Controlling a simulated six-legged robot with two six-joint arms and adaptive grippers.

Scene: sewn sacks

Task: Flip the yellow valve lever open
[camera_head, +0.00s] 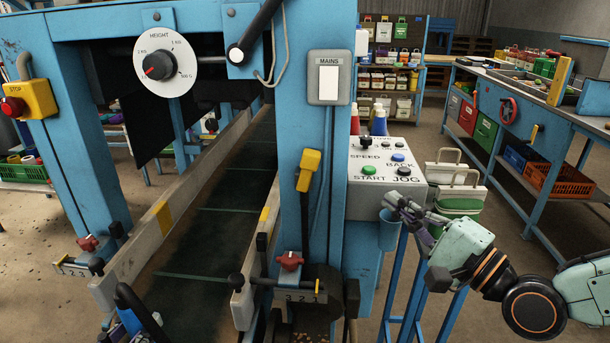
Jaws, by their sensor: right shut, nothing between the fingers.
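A yellow lever (308,170) with a dark lower end is on the front of the blue machine post, below the MAINS switch. It hangs nearly straight down, tilted slightly. My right gripper (392,207) is shut and empty, in front of the lower edge of the control box, to the right of the lever and a little lower. It is clear of the lever. Part of what looks like my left gripper (130,322) shows at the bottom left, by the conveyor's near end. Its fingers cannot be made out.
The control box (385,170) with buttons stands right of the post, with a blue cup (388,236) below it. A red knob (290,261) and black handles are below the lever. The conveyor belt (205,235) runs to its left. A workbench (545,120) stands at the right, beyond open floor.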

